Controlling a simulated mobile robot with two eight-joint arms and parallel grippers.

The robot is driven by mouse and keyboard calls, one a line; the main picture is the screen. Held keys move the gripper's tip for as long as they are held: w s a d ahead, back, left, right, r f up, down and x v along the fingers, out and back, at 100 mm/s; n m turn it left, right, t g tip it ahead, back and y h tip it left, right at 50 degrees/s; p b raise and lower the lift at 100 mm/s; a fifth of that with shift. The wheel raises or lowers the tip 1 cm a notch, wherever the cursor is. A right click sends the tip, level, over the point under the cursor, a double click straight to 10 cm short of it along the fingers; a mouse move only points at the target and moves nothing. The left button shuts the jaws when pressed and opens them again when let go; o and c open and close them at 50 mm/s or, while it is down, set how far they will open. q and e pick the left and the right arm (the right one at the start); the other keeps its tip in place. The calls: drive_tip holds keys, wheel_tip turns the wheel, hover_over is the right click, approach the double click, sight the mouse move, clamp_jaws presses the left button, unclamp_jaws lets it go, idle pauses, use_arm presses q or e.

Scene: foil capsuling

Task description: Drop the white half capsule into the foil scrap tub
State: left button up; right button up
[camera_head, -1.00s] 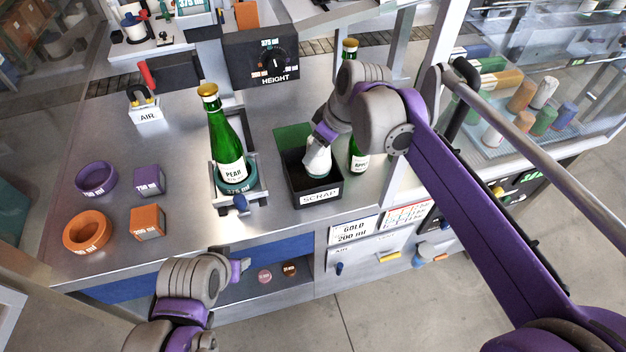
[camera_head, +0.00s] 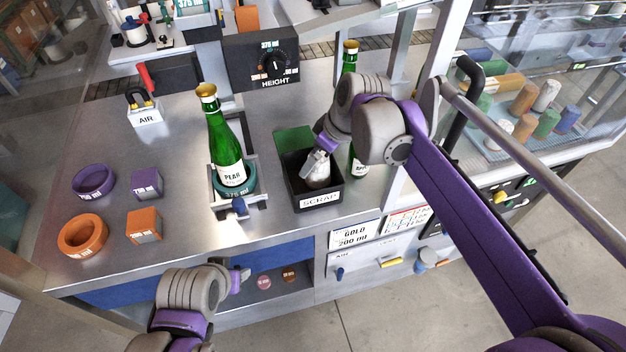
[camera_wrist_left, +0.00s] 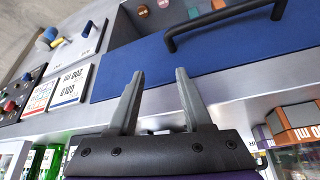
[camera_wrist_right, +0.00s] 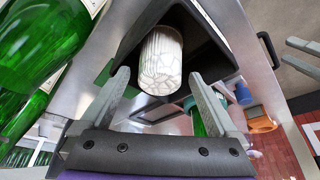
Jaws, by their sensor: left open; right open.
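The white half capsule (camera_head: 318,176) is inside the black foil scrap tub (camera_head: 322,200), which bears a SCRAP label. In the right wrist view the white capsule (camera_wrist_right: 162,58) shows pale foil markings and lies beyond my fingertips, within the dark tub walls (camera_wrist_right: 212,62). My right gripper (camera_head: 316,163) is open just above the capsule, its fingers apart from it. Whether the capsule rests on the tub floor is hard to tell. My left gripper (camera_head: 243,278) is open and empty in front of the bench, facing the blue drawer front (camera_wrist_left: 150,75).
A green PEAR bottle (camera_head: 226,150) stands in a holder left of the tub. Another green bottle (camera_head: 357,162) stands close behind my right gripper. Purple and orange rings (camera_head: 82,235) and blocks (camera_head: 145,223) sit at the left. The bench between them is clear.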

wheel_tip(320, 180, up, 10)
drive_tip(key=shift+p, duration=0.4)
use_arm(q)
drive_tip(key=shift+w+r, duration=0.15)
drive_tip(key=shift+r, duration=0.3)
